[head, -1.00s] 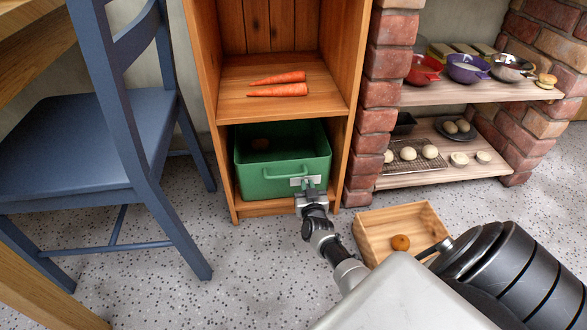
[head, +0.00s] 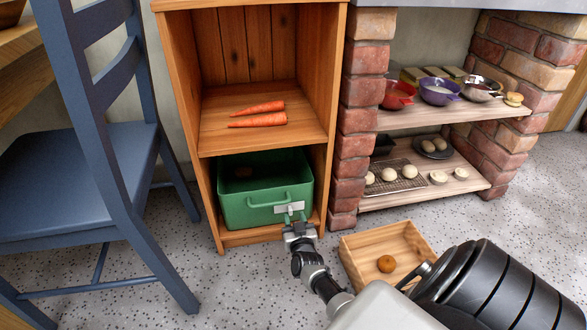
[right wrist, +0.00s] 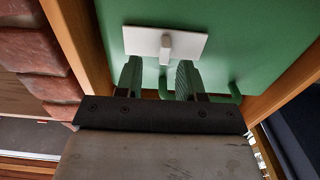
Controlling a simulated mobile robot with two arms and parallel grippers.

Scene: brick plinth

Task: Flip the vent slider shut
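The vent slider is a pale plate with a small raised tab (head: 289,208) on the front of the green bin (head: 245,212). In the right wrist view the plate (right wrist: 140,40) lies flat on the green wall, and its tab (right wrist: 166,46) sticks out near the plate's middle. My right gripper (head: 299,229) is just in front of and below the plate. In the right wrist view its two fingers (right wrist: 160,66) are apart, one on each side of the tab's line, with nothing clearly gripped. Contact with the tab cannot be told. My left gripper is out of view.
The bin stands in the lower bay of a wooden cabinet (head: 331,120), with carrots (head: 258,119) on the shelf above. A brick pillar (head: 363,110) is close on the right. A wooden box (head: 372,247) is on the floor; a blue chair (head: 95,185) is left.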

